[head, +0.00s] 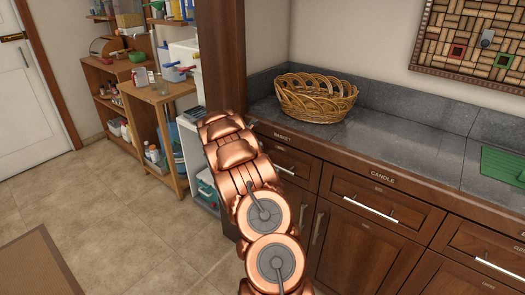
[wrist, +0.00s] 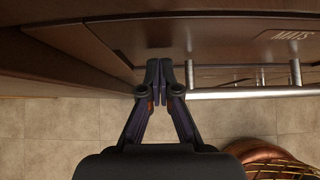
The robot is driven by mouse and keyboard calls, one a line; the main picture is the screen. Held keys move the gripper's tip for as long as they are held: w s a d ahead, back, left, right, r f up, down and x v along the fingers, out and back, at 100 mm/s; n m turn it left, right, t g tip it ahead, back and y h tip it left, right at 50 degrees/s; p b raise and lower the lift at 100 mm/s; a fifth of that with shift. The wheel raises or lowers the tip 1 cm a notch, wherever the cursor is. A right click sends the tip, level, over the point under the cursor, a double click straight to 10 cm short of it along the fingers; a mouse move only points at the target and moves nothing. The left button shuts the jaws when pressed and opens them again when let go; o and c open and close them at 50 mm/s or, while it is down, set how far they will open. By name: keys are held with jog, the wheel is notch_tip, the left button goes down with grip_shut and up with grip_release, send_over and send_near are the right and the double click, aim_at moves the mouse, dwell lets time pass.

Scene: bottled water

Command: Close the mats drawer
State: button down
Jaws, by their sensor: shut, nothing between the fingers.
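The mats drawer front (wrist: 230,45) is dark brown wood with a raised MATS label at the upper right of the wrist view. Its bar handle (wrist: 235,93) is silver and runs to the right of my gripper. My gripper (wrist: 160,66) is shut and empty. Its fingertips are together, close to the drawer front and just left of the handle's end. I cannot tell whether they touch it. In the head view, my gripper does not show, and I cannot make out the MATS label. How far the drawer stands out is unclear.
A dark wood cabinet carries a BASKET drawer (head: 281,157) and a CANDLE drawer (head: 383,203). A wicker basket (head: 315,98) and a green mat (head: 503,167) lie on the grey counter (head: 405,140). Shelves (head: 160,95) stand at the left. The tiled floor (head: 120,215) is mostly open.

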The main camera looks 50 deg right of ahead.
jog(key=shift+d+r, duration=0.15)
jog(key=shift+d, duration=0.2)
jog(key=shift+s, duration=0.1)
jog(key=shift+r, duration=0.2)
jog(key=p+v, duration=0.4)
jog(key=v, duration=0.6)
jog(key=shift+a+f, duration=0.35)
